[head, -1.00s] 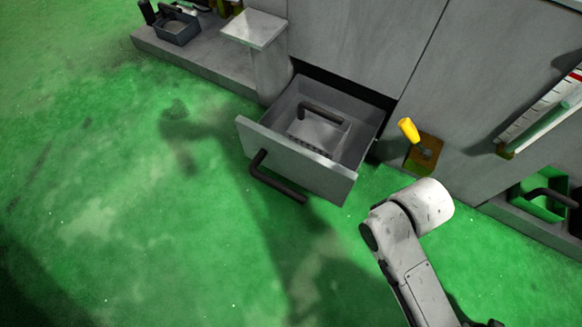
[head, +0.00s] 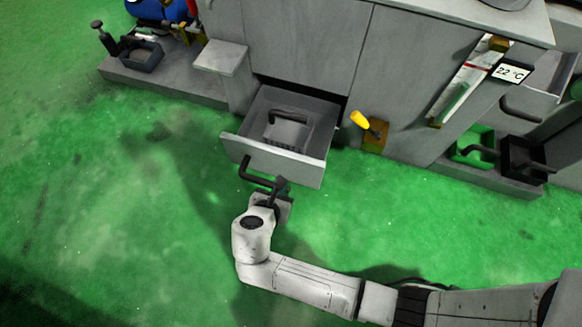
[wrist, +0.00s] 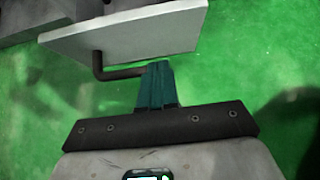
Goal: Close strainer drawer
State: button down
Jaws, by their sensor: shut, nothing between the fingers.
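The strainer drawer (head: 272,160) stands pulled out from the grey machine in the head view. A strainer insert with a dark handle (head: 288,130) lies inside it. The drawer's dark bar handle (head: 258,176) is on its front, and the drawer front also shows in the wrist view (wrist: 140,38). My gripper (head: 280,186) is at the right end of the handle, in front of the drawer. In the wrist view, my shut, empty fingers (wrist: 157,70) are by the handle's (wrist: 118,73) right end; I cannot tell whether they touch it.
A yellow-knobbed lever (head: 361,120) sticks out right of the drawer. A grey post with a flat top (head: 222,58) stands at its left. Green and black bins (head: 474,146) sit on a low ledge at right. The green floor in front is clear.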

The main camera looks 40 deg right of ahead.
aim_at(297, 161)
jog(key=b+x, duration=0.4)
jog(key=x, duration=0.5)
jog(key=shift+s+f+b, duration=0.1)
jog(key=shift+f+b, duration=0.2)
jog(key=shift+b, duration=0.1)
jog(key=w+d, duration=0.1)
jog(key=w+d+b, duration=0.1)
jog(key=shift+d+f, duration=0.15)
jog(key=shift+d, duration=0.25)
jog(key=shift+w+d+b, duration=0.35)
jog(key=shift+d, duration=0.15)
jog(key=shift+w+d+r, duration=0.2)
jog(key=shift+w+d, duration=0.05)
jog(key=shift+d, duration=0.15)
jog(key=w+d+b, duration=0.1)
jog(key=w+d, duration=0.7)
jog(key=d, duration=0.3)
jog(key=w+d+b, duration=0.2)
jog(key=w+d, duration=0.6)
jog(key=d, duration=0.3)
jog(key=shift+w, duration=0.25)
